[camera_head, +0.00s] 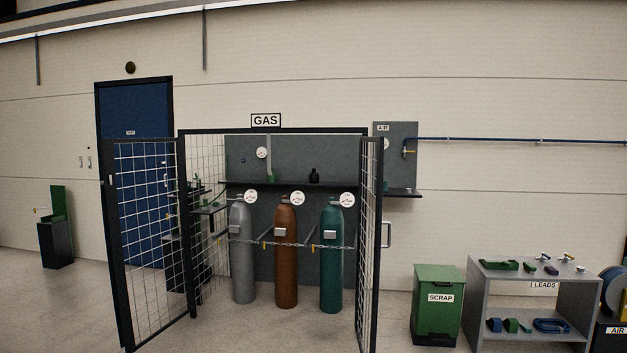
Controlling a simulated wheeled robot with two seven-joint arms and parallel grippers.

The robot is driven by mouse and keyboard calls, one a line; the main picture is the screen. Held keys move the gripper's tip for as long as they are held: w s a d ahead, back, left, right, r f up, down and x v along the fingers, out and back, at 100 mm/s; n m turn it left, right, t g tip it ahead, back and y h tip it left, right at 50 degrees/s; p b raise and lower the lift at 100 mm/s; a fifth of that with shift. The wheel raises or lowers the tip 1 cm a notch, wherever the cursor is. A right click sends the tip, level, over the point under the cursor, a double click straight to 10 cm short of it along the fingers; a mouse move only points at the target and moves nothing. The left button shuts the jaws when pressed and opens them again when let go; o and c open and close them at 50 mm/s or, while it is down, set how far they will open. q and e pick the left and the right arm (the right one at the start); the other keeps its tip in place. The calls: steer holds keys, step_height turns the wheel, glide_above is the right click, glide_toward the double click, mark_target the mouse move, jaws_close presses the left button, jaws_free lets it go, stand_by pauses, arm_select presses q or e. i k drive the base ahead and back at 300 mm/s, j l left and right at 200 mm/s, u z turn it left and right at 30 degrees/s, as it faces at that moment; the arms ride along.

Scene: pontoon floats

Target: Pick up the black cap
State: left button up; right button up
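A small black object (314,175) that looks like the black cap stands upright on the dark shelf (290,184) at the back of the gas cage. It is small in the head view, so its details are hard to tell. It stands above and between the brown and the teal gas cylinders, against a grey back panel. Neither of my grippers shows in this view.
The wire cage doors, left (150,240) and right (370,240), stand open. Grey (243,255), brown (286,260) and teal (331,260) cylinders stand behind a chain (300,245). A green scrap bin (437,280) and grey table (480,285) stand right. Floor shows at front.

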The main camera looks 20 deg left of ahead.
mark_target(314, 176)
steer(key=u, duration=1.55)
steer(key=i+z, duration=0.3)
steer(key=i, duration=5.7)
